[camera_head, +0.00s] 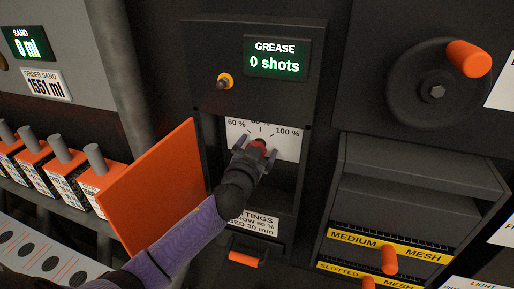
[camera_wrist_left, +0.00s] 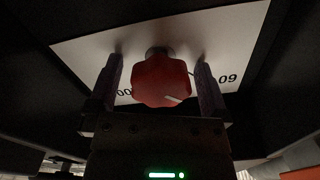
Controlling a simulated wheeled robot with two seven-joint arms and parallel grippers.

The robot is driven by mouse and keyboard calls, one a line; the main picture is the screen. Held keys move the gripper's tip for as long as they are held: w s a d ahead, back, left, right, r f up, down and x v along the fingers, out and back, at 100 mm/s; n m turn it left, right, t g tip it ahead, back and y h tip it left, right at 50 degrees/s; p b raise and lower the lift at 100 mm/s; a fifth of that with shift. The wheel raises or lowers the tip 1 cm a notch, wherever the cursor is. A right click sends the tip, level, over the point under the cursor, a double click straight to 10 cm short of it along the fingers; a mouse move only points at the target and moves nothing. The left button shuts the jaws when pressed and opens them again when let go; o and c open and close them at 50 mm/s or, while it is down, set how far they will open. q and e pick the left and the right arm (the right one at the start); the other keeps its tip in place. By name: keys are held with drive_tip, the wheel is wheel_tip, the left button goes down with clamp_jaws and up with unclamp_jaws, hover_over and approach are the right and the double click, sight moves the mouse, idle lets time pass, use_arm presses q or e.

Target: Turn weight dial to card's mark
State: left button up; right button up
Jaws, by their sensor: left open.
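The red dial (camera_wrist_left: 160,80) sits on a white scale plate (camera_head: 290,142) marked 60 % at left and 100 % at right; the middle mark is partly hidden. In the left wrist view the plate appears upside down, and the dial's white pointer line slants to the lower right, on the 60 side of the dial's middle. My left gripper (camera_head: 256,157) is open, with one finger on each side of the dial and small gaps visible. In the head view it hides most of the dial. A partly covered settings card (camera_head: 254,222) below shows "60 %" and "30 mm". My right gripper is not in view.
An orange door (camera_head: 152,187) stands open left of the recess. Above is a grease display (camera_head: 276,57) reading 0 shots and a yellow-ringed switch (camera_head: 225,82). A handwheel (camera_head: 437,92) and mesh drawers (camera_head: 388,245) are at right. Orange containers (camera_head: 88,185) line the left.

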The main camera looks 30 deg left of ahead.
use_arm(q)
drive_tip(key=shift+c, duration=0.3)
drive_tip(key=c, duration=1.2)
drive_tip(key=shift+o, duration=0.2)
drive_tip(key=shift+m, duration=0.4)
drive_tip(key=m+p, duration=0.1)
drive_tip(key=m, duration=0.2)
drive_tip(key=shift+m, duration=0.4)
drive_tip(key=shift+m+p, duration=0.3)
drive_tip(key=shift+m, duration=1.9)
